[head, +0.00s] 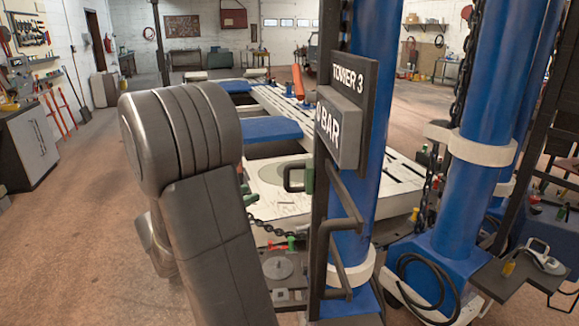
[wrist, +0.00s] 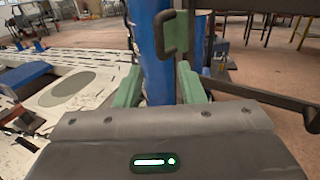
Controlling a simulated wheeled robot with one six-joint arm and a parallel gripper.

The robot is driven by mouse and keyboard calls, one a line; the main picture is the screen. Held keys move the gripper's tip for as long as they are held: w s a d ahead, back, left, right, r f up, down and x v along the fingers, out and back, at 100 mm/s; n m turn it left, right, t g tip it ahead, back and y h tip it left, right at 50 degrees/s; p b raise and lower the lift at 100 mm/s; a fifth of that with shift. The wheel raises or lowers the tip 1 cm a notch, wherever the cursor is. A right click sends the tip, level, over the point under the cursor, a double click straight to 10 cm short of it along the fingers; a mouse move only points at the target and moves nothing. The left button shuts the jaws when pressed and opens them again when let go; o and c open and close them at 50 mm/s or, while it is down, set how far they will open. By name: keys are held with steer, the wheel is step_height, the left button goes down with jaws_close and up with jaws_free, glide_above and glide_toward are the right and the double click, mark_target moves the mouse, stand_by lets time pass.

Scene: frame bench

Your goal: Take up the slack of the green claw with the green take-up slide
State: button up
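The green take-up slide appears to be the green block (head: 309,178) on the tower's dark upright, with a dark U-shaped handle (head: 288,179) standing out to its left. In the wrist view the handle (wrist: 168,42) and green block (wrist: 198,40) are just ahead, above and slightly right of my fingertips. My gripper (wrist: 158,70) is open; its two pale green fingers stand apart, with the blue post behind the gap and nothing visibly held. The handle is not between the fingers. A small green piece (head: 290,243) lies by a chain; I cannot tell if it is the green claw.
The blue tower post (head: 357,220) carries a TOWER 3 sign (head: 348,78) and a U BAR box (head: 338,128). A dark bent bar (head: 340,235) juts out lower down. Another blue tower (head: 480,150) stands right. The white bench (head: 380,180) lies behind.

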mark_target(287, 187)
steer(key=p+x, duration=0.2)
steer(key=x, duration=1.1)
steer(key=shift+w+d+p, duration=0.25)
steer(key=shift+d+p, duration=0.05)
steer(key=shift+c, duration=0.5)
jaws_close()
